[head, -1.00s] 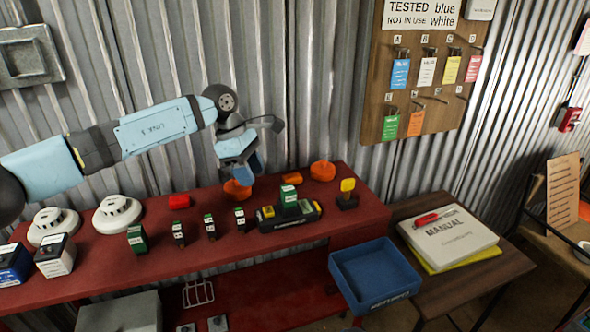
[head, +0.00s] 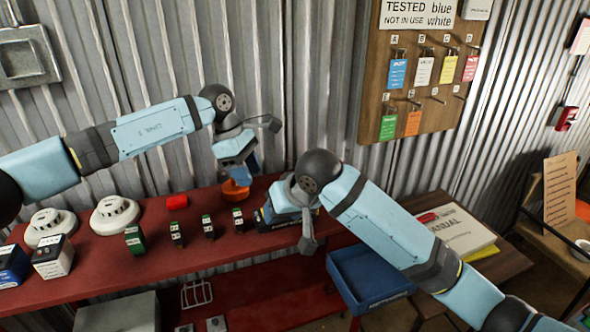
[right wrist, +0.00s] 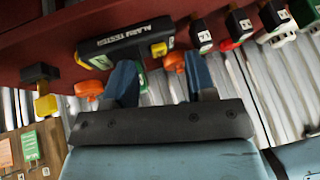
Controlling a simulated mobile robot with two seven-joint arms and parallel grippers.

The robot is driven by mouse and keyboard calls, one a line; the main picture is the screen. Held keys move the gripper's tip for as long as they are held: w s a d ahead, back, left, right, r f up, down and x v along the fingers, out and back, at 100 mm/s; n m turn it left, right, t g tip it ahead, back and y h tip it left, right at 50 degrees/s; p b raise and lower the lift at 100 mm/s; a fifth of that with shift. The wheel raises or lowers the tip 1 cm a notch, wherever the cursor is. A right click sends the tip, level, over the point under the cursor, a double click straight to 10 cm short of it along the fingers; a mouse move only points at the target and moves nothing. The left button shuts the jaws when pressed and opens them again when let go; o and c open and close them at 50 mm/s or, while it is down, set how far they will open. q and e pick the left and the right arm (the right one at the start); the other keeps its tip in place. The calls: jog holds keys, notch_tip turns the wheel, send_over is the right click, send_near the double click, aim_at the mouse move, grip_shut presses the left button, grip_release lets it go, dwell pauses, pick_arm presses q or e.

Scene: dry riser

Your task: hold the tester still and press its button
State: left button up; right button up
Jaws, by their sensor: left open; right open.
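The tester is a black bar lettered ALARM TESTER (right wrist: 125,40) with yellow parts near its ends, lying on the red bench. In the head view only its left end (head: 262,222) shows; my right arm hides the rest. A green block (right wrist: 141,82) at the tester is partly hidden behind a finger. My right gripper (right wrist: 162,84) is open, its blue fingers pointing at the tester; I cannot tell whether they touch it. In the head view it is over the tester (head: 285,205). My left gripper (head: 243,172) is open behind the tester, above an orange piece (head: 235,190).
Several small dark blocks (head: 208,227) stand left of the tester on the red bench (head: 105,255). White detectors (head: 115,214) are farther left. A blue tray (head: 365,280) and a manual (head: 460,232) are at right. A yellow-topped piece (right wrist: 45,100) stands near the tester.

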jog(key=w+d+r+m+h, duration=0.1)
jog(key=w+d+r+h, duration=0.2)
jog(key=r, duration=0.5)
jog(key=x, duration=1.3)
jog(key=shift+f, duration=0.4)
jog(key=c, duration=0.6)
pick_arm(q)
grip_shut()
pick_arm(e)
jog(key=shift+c, duration=0.7)
